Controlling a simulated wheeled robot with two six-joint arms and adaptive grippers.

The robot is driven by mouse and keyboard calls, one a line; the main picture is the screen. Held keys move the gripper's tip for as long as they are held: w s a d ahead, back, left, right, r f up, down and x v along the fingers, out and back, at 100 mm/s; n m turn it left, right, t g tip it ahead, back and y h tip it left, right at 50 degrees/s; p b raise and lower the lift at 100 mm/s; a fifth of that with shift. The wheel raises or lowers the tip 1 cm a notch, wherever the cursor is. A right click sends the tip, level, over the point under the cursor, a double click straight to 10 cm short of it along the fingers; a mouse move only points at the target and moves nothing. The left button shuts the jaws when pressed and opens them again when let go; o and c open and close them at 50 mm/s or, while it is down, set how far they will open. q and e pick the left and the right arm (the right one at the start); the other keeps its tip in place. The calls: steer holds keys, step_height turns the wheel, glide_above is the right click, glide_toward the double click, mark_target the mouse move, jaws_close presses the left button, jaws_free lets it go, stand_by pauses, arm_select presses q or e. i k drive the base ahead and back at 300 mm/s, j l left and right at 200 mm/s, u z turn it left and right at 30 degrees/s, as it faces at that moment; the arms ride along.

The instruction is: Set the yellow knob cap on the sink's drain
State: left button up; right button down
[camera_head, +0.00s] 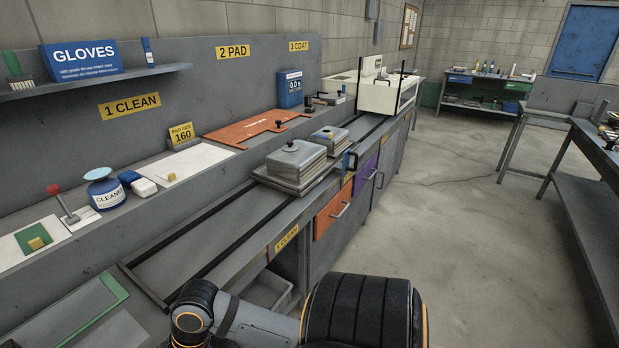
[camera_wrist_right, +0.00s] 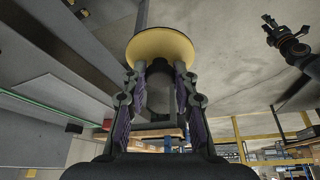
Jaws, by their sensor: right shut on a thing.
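The yellow knob cap (camera_wrist_right: 160,44) shows in the right wrist view as a round, dull yellow disc at the fingertips. My right gripper (camera_wrist_right: 160,75) is shut on it, with one finger on each side below the disc. A dark jointed device (camera_wrist_right: 288,42) at the upper right of that view looks like my left gripper, too small to tell if it is open or shut. In the head view neither gripper shows; only parts of my arm fill the bottom. I cannot make out the sink or its drain in either view.
In the head view a long grey bench carries a dark rail track (camera_head: 190,262), lidded metal boxes (camera_head: 296,162), a cleaner jar (camera_head: 104,190) and an orange board (camera_head: 250,128). A grey side table (camera_head: 590,165) stands at right. The floor (camera_head: 450,220) between is clear.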

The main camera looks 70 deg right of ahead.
mark_target(326, 130)
steer(key=k+l, duration=0.1)
steer(key=l, duration=0.5)
steer(key=k+l, duration=0.1)
steer(key=l, duration=1.05)
steer(key=k+l, duration=0.15)
steer(key=l, duration=0.4)
steer(key=k+l, duration=0.1)
steer(key=l, duration=0.5)
steer(key=k+l, duration=0.1)
steer(key=l, duration=0.45)
